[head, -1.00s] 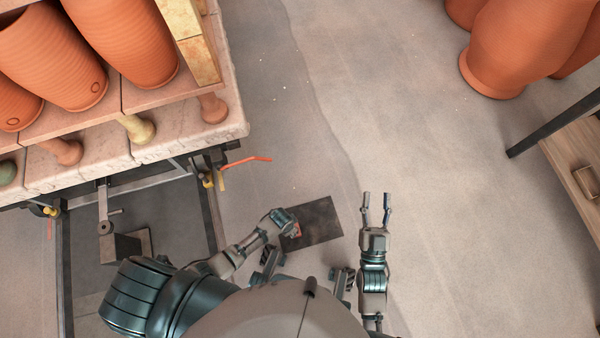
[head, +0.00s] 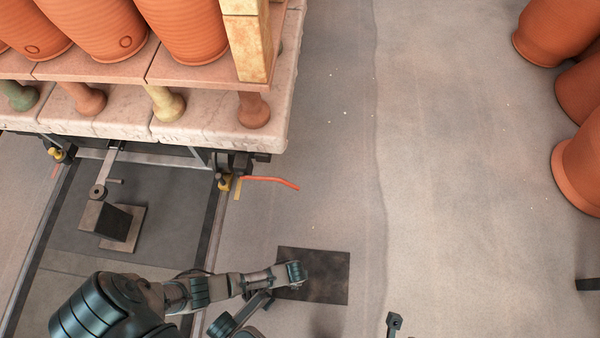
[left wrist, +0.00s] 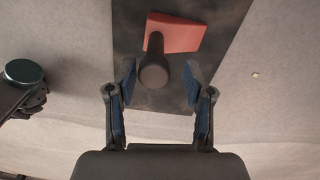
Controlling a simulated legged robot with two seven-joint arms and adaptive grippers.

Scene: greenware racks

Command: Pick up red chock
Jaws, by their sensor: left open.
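The red chock (left wrist: 178,36) lies on a dark mat (left wrist: 128,18) in the left wrist view. A dark handle with a round end (left wrist: 153,72) stands up from it toward the camera. My left gripper (left wrist: 159,84) is open, with one finger on either side of the handle's end and a gap on both sides. In the head view my left gripper (head: 297,272) is over the left part of the mat (head: 325,278) and hides the chock. Only a small tip of what seems to be my right gripper (head: 394,322) shows at the bottom edge.
A kiln cart (head: 215,132) with terracotta pots (head: 185,28) stands at the upper left, on rails. A red-orange bar (head: 270,181) sticks out from its corner. More pots (head: 580,170) stand at right. The middle floor is clear.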

